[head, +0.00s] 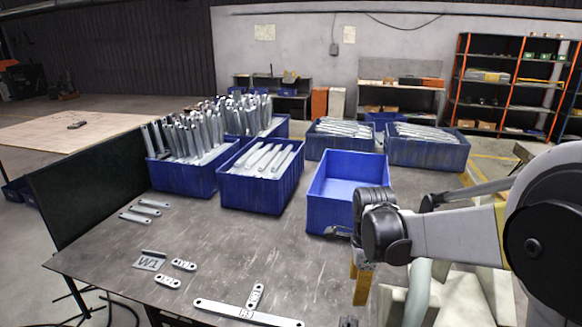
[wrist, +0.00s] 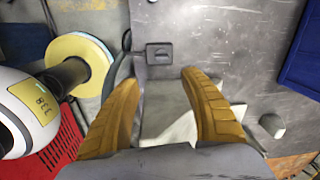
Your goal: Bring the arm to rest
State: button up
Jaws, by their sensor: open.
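My gripper (head: 360,282) hangs at the right front of the grey metal table (head: 225,240) in the head view, fingers pointing down. My arm reaches in from the right edge. In the wrist view my gripper (wrist: 160,78) shows two orange fingers spread apart with nothing held between them. Beyond the fingertips lie the table's edge and a small dark fitting (wrist: 160,53). In the head view part of the fingers is hidden by the wrist.
An empty blue bin (head: 335,215) stands just behind my wrist. Bins with brackets (head: 262,190) stand along the back. Loose brackets lie at the front, including a long one (head: 245,313). In the wrist view a red crate (wrist: 55,150) and a yellow disc (wrist: 80,62) are at left.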

jog(key=s+r+n+t, duration=0.3)
jog(key=s+r+n, duration=0.1)
jog(key=s+n, duration=0.5)
jog(key=s+r+n+t, duration=0.3)
jog(key=s+r+n, duration=0.2)
jog(key=s+n, duration=0.4)
jog(key=shift+s+r+n, duration=0.25)
jog(key=shift+s+n, duration=0.1)
jog(key=shift+n, duration=0.45)
jog(key=shift+w, duration=0.15)
